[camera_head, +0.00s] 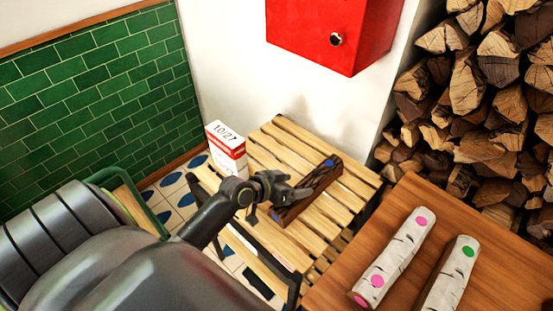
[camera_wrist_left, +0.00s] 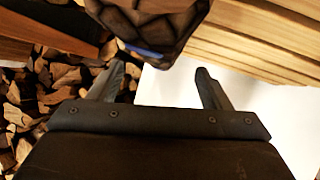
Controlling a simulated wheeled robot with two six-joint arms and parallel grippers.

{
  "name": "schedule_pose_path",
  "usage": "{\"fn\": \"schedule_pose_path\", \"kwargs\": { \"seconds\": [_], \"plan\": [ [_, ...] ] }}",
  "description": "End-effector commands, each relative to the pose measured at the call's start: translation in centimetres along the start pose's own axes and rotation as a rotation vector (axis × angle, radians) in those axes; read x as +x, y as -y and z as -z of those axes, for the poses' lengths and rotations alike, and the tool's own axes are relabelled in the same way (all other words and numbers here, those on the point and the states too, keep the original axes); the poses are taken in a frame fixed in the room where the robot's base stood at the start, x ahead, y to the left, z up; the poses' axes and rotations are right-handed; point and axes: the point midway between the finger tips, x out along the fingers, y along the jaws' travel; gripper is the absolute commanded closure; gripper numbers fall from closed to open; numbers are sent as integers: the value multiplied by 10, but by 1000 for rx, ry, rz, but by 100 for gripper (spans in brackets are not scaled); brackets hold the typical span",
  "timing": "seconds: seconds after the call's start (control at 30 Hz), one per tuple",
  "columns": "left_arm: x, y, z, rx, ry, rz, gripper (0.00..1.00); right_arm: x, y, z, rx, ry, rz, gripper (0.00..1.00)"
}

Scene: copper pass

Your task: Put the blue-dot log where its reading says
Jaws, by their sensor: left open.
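The blue-dot log (camera_head: 318,182) is dark and rough-barked and lies slantwise on a slatted wooden bench (camera_head: 345,190). One blue dot shows near its far end. My left gripper (camera_head: 290,191) is open at the log's near left side, its fingers partly covering the log. In the left wrist view the log (camera_wrist_left: 165,18) shows at the top, with a blue patch on it, ahead of the open fingers (camera_wrist_left: 158,88). I cannot tell whether the fingers touch it. No reading on the log is legible. My right gripper is not in view.
A white and red box (camera_head: 228,150) marked "10/27" stands at the bench's back left. Pale logs with pink dots (camera_head: 396,258) and a green dot (camera_head: 452,275) lie on a brown table (camera_head: 500,240). A red cabinet (camera_head: 335,30) hangs above; stacked firewood (camera_head: 470,100) fills the right.

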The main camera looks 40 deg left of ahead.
Motion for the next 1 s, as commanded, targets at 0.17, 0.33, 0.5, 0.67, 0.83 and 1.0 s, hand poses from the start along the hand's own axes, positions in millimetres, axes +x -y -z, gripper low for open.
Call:
{"fn": "schedule_pose_path", "kwargs": {
  "seconds": [0.17,0.33,0.5,0.67,0.83,1.0],
  "plan": [
    [-38,1,-1,5,3,2,28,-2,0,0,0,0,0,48],
    [-66,1,-1,4,3,2,28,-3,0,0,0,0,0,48],
    [-80,0,0,2,2,0,28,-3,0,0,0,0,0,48],
    [-82,0,0,-1,1,-1,28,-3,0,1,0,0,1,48],
    [-82,0,0,0,1,-1,28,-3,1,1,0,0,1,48],
    [-82,0,0,0,1,-1,28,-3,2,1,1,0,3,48]
  ]
}}
